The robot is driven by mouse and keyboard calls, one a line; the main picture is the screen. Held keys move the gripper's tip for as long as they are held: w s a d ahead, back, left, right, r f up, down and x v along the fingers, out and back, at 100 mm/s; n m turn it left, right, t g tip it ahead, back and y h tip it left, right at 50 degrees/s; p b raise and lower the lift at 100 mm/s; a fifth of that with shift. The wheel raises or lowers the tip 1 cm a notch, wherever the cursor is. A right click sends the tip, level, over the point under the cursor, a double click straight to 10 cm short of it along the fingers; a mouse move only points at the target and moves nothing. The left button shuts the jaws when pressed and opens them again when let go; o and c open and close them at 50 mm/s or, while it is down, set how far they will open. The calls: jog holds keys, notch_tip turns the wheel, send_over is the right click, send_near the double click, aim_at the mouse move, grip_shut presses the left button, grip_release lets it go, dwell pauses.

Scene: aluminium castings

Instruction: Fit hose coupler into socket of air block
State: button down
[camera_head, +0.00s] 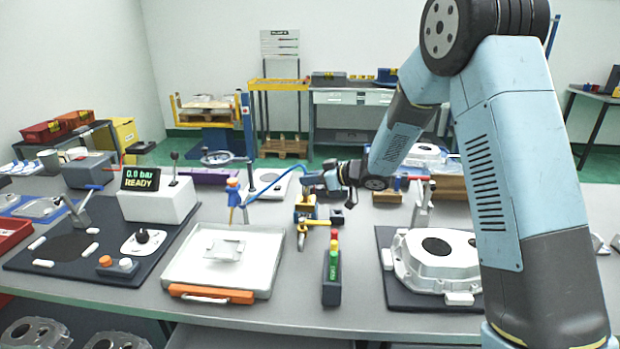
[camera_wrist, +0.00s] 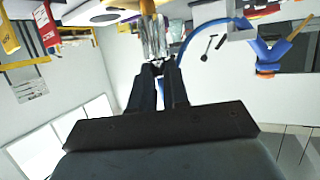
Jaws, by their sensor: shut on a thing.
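My gripper (camera_wrist: 160,68) is shut on the metal hose coupler (camera_wrist: 153,40) in the wrist view. A blue hose (camera_wrist: 192,36) curves away beside the coupler. In the head view my gripper (camera_head: 322,182) is over the middle of the bench, and the blue hose (camera_head: 266,187) runs left from it. Just below and in front of it is a small yellow and blue fitting (camera_head: 304,210), which may be the air block. Its socket cannot be made out, and I cannot tell whether the coupler touches it.
A white tray (camera_head: 180,272) with an orange handle lies front left. A dark post with red, yellow and green parts (camera_head: 332,275) stands in front of the fitting. A casting (camera_head: 435,255) lies on a dark mat at right. A blue and orange holder (camera_head: 233,193) stands left of the gripper.

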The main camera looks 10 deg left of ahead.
jog(key=shift+f, duration=0.65)
jog(key=c, duration=1)
grip_release()
jog(key=shift+c, duration=0.2)
jog(key=v, duration=1.3)
jog(key=shift+d, duration=0.4)
jog(key=shift+s+r, duration=0.1)
